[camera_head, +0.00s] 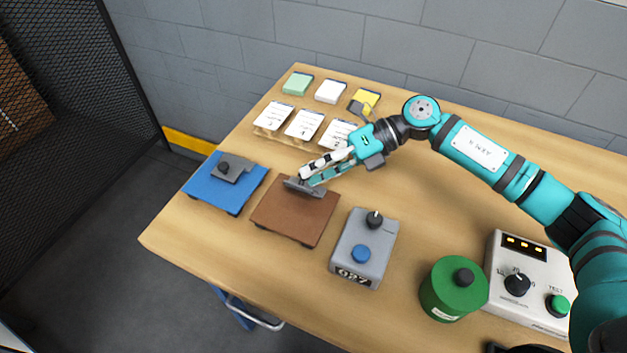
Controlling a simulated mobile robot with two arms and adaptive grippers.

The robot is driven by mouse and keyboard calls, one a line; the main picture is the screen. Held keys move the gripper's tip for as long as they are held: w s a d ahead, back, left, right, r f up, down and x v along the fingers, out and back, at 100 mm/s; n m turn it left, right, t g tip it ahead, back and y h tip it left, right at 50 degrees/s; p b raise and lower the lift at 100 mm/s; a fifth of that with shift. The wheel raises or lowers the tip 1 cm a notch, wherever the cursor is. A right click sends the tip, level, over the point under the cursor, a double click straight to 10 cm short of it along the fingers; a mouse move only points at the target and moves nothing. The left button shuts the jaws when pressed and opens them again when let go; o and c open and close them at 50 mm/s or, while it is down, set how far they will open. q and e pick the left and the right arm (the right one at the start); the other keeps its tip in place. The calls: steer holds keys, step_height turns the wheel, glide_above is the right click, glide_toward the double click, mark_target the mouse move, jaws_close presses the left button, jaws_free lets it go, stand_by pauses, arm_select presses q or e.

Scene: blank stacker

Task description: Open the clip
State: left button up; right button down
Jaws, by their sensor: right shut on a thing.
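A brown board (293,213) lies on the table with a grey clip (313,191) across its back edge. My right gripper (304,174) reaches in from the right and is shut on the clip. Its fingers hide part of the clip, and I cannot tell how far the clip is lifted. To the left lies a blue board (215,193) with its own grey clip (232,168) and a dark knob on it. My left gripper is not in view.
Several labelled cards (305,125) and small coloured pads (298,83) stand behind the boards. A grey box (352,275) with a blue button, a green canister (440,292) and a white test unit (540,315) stand to the right. The table's (190,252) front left edge is bare.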

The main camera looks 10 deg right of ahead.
steer(key=shift+w+d+f+m+g+y+b, duration=0.15)
steer(key=shift+w+m+g+y+b, duration=0.2)
steer(key=shift+b, duration=0.35)
steer(key=shift+w+d+f+m+g+y+b, duration=0.15)
steer(key=shift+m+g+y+b, duration=0.15)
steer(key=shift+y+b, duration=0.35)
steer(key=c, duration=1.1)
jaws_free()
steer(key=shift+c, duration=0.2)
steer(key=v, duration=1.2)
steer(key=shift+r, duration=0.2)
